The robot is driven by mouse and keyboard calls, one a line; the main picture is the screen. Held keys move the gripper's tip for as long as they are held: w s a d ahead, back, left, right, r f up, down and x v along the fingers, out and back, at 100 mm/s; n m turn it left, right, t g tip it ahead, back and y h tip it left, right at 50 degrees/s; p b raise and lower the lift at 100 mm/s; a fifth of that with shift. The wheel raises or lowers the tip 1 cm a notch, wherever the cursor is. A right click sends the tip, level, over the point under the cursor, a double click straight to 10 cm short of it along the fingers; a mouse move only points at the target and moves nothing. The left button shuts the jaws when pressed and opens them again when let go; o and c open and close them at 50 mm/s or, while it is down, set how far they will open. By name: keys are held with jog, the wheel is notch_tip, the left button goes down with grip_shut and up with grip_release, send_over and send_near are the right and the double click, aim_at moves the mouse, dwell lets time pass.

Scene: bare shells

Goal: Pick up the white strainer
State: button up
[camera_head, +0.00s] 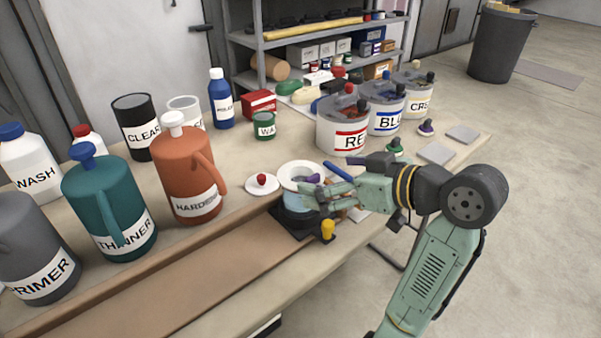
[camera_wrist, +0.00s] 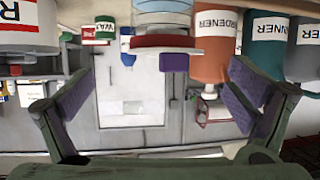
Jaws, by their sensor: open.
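The white strainer (camera_head: 291,168) is a wide white ring with a greyish hollow middle. It sits on top of a pale blue container (camera_head: 298,201) on the bench. In the upside-down wrist view, a pale blue vessel (camera_wrist: 163,7) enters at the top centre, with a red band and a small purple block at its end; I cannot tell which part is the strainer. My gripper (camera_head: 326,188) is open, its fingers just right of and around the strainer's near side. In the wrist view, my gripper (camera_wrist: 160,85) has its purple-padded fingers wide apart with nothing between the pads.
The orange HARDENER jug (camera_head: 189,165) stands left of the strainer. A white lid with a red knob (camera_head: 262,184) lies beside it. The RED tub (camera_head: 342,133) stands behind to the right. A small yellow item (camera_head: 328,229) stands in front.

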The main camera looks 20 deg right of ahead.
aim_at(300, 174)
jog(key=x, duration=0.3)
jog(key=p+x, duration=0.1)
jog(key=x, duration=0.2)
jog(key=shift+s+a, duration=0.15)
jog(key=shift+a, duration=0.2)
jog(key=shift+w+a+f, duration=0.15)
jog(key=shift+w+f, duration=0.05)
jog(key=shift+w, duration=0.2)
jog(key=shift+c, duration=0.6)
jog(key=c, duration=1)
jog(key=shift+r, duration=0.1)
jog(key=shift+c, duration=0.2)
